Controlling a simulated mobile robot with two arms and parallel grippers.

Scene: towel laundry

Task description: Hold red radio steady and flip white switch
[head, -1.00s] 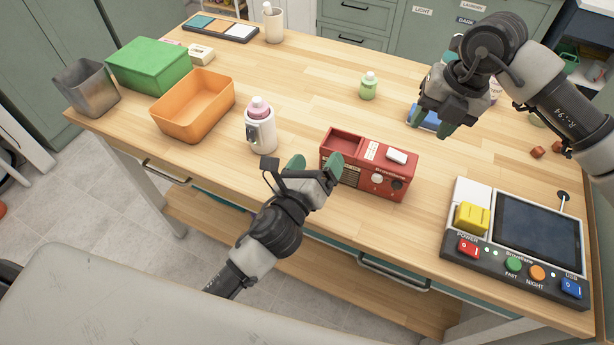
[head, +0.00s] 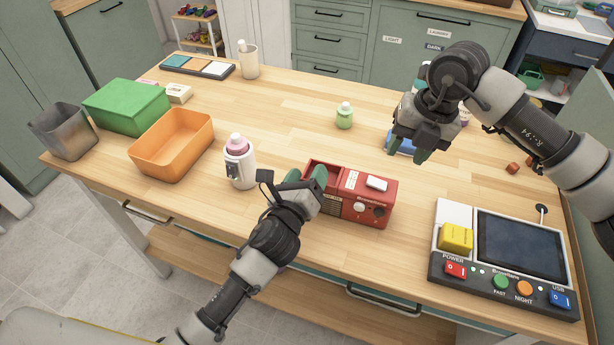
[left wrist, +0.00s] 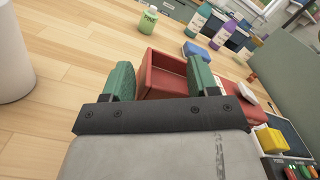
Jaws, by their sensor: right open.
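The red radio (head: 345,208) stands near the front edge of the wooden table. Its top has a white switch (head: 377,183) on the right part and an open red tray at the left end. My left gripper (head: 307,177) is at the radio's left end, its green fingers apart. In the left wrist view the radio's tray (left wrist: 165,75) shows beyond and between the fingers, and the right finger covers part of it. I cannot tell whether either finger touches the radio. My right gripper (head: 408,152) is open and empty above the table, behind and right of the radio.
A white bottle with a pink cap (head: 240,165) stands close left of my left gripper. A control panel (head: 505,255) with a yellow block (head: 456,237) is at the right. A blue item (head: 400,142) lies under my right gripper. An orange bin (head: 172,145) is further left.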

